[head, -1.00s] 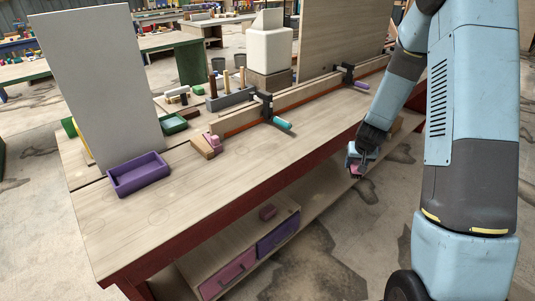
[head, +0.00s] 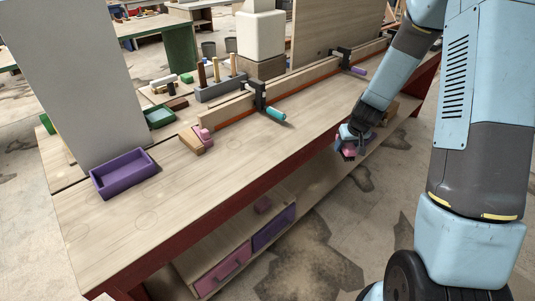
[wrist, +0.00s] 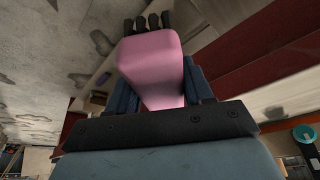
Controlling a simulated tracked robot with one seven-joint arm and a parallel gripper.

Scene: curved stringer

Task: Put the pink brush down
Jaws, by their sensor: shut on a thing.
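My gripper (head: 350,143) is shut on the pink brush (head: 348,155) and holds it beside the red front edge of the workbench, towards its far right part. In the wrist view the brush's pink body (wrist: 150,62) sits between the blue fingers, with several dark bristle tufts (wrist: 148,22) at its far end. No surface visibly touches the brush from below. The workbench (head: 120,235) has a pale wooden top, with wide bare areas near the front.
A purple tray (head: 125,174) stands at the left, near an upright grey panel (head: 75,85). A wooden rail with clamps (head: 258,95) runs along the bench, with a teal handle (head: 275,114) jutting forward. Below are a shelf and drawers (head: 222,270).

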